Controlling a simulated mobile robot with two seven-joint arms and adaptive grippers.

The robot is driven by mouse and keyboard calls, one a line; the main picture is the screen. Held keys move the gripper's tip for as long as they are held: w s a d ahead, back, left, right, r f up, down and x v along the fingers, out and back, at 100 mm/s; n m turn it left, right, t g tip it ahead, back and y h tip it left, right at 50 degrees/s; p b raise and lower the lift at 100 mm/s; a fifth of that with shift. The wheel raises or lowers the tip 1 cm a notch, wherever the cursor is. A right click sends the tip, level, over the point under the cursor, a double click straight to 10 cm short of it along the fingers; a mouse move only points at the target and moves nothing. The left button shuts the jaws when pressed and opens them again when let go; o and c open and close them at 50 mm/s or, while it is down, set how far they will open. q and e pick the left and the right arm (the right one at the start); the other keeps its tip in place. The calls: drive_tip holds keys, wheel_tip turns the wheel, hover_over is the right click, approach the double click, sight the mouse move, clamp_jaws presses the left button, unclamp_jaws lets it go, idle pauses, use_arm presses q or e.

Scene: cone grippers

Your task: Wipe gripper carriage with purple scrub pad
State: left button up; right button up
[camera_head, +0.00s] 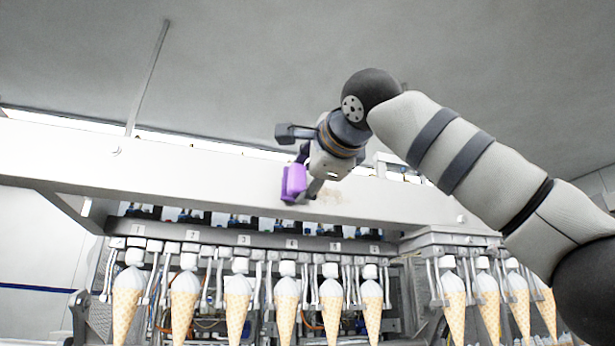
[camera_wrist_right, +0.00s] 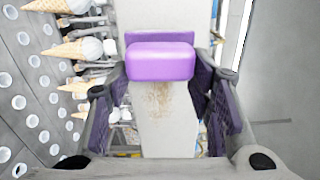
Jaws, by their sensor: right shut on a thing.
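My right gripper (camera_head: 298,172) is shut on the purple scrub pad (camera_head: 293,183) in front of the long white beam of the gripper carriage (camera_head: 190,165). In the right wrist view the pad (camera_wrist_right: 160,62) sits between the fingertips of the gripper (camera_wrist_right: 163,72), over the white beam (camera_wrist_right: 170,130). A brown smudge (camera_wrist_right: 155,98) shows on the beam below the pad. In the head view the smudge (camera_head: 332,194) is just right of the gripper. I cannot tell whether the pad touches the beam. My left gripper is not in view.
A row of ice cream cones (camera_head: 184,300) hangs in numbered metal grippers below the beam, with another group (camera_head: 488,300) at the right. A plate with round holes (camera_wrist_right: 35,90) shows at the left in the right wrist view. The space above the beam is clear.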

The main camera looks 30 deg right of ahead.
drive_tip(key=shift+w+d, duration=0.2)
drive_tip(key=shift+w, duration=0.4)
drive_tip(key=shift+s+d, duration=0.5)
drive_tip(key=shift+d, duration=1.75)
drive_tip(key=shift+s+d, duration=0.55)
drive_tip(key=shift+d, duration=1.65)
drive_tip(key=shift+s+d, duration=0.5)
drive_tip(key=shift+d, duration=1.75)
drive_tip(key=shift+w+a, duration=0.55)
drive_tip(key=shift+a, duration=1.7)
drive_tip(key=shift+w+a, duration=0.55)
drive_tip(key=shift+a, duration=1.7)
drive_tip(key=shift+w+a, duration=0.55)
drive_tip(key=shift+a, duration=1.7)
drive_tip(key=shift+d, duration=0.1)
drive_tip(key=shift+s+f, duration=0.1)
drive_tip(key=shift+v, duration=3)
drive_tip(key=v, duration=0.3)
